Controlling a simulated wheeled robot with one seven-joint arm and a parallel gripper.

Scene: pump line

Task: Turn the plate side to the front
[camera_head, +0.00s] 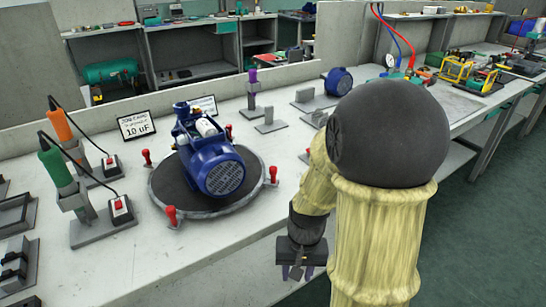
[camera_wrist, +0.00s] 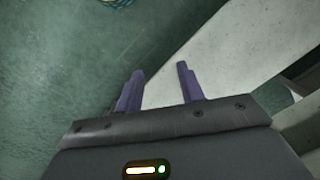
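A blue motor pump (camera_head: 206,150) lies on a round dark turntable (camera_head: 178,201) on the bench, with its grilled round end toward the front right. Several red-topped pegs, such as the front one (camera_head: 171,216), stand around the turntable's rim. I cannot tell which side of the pump bears a plate. My gripper (camera_head: 297,272) hangs at the bench's front edge, to the right of the turntable and apart from it. In the wrist view its two purple fingers (camera_wrist: 158,88) are spread with nothing between them.
A sign reading 10 uF (camera_head: 136,125) stands behind the turntable. Green (camera_head: 56,167) and orange (camera_head: 60,123) corded tools stand in holders at left, with red switches beside them. Grey brackets (camera_head: 270,121) and another blue motor (camera_head: 338,81) are behind. The front bench surface is clear.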

